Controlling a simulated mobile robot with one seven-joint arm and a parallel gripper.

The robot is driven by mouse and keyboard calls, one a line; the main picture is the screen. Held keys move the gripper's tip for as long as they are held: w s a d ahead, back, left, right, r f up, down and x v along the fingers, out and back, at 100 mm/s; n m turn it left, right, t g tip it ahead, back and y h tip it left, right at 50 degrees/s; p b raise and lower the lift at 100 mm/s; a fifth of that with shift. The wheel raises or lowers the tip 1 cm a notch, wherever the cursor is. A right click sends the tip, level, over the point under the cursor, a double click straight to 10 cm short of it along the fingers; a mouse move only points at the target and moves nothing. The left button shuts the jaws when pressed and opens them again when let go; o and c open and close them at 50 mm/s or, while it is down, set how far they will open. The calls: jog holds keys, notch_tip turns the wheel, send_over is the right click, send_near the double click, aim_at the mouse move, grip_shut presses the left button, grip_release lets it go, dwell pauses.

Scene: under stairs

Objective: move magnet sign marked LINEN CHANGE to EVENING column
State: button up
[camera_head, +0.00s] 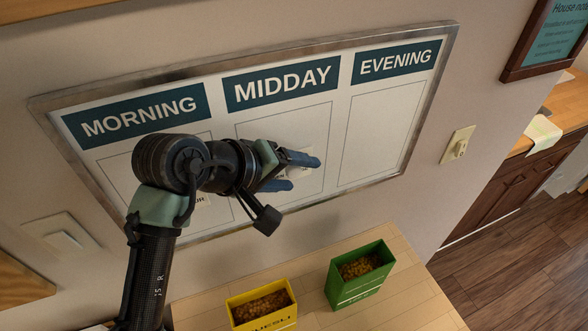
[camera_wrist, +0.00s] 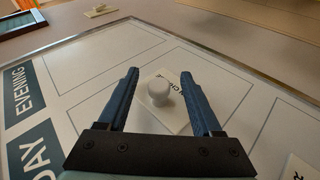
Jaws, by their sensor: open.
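A white magnet sign with a round white knob (camera_wrist: 158,91) sits in the MIDDAY column (camera_head: 285,115) of the whiteboard (camera_head: 340,190). My gripper (camera_wrist: 160,72) is open, with its two blue fingers on either side of the knob and not closed on it. In the head view my gripper (camera_head: 306,174) reaches the lower part of the MIDDAY column and covers most of that sign. The sign's lettering is mostly hidden, so I cannot read it. The EVENING column (camera_head: 378,130) is empty. Another sign (camera_head: 201,199) is in the MORNING column, partly behind my arm.
A yellow box (camera_head: 262,305) and a green box (camera_head: 358,272) with brown contents stand on the wooden surface below the board. A light switch (camera_head: 458,145) is on the wall right of the board. A framed notice (camera_head: 548,40) hangs at the upper right.

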grip_shut()
dwell(0.5)
dwell(1.3)
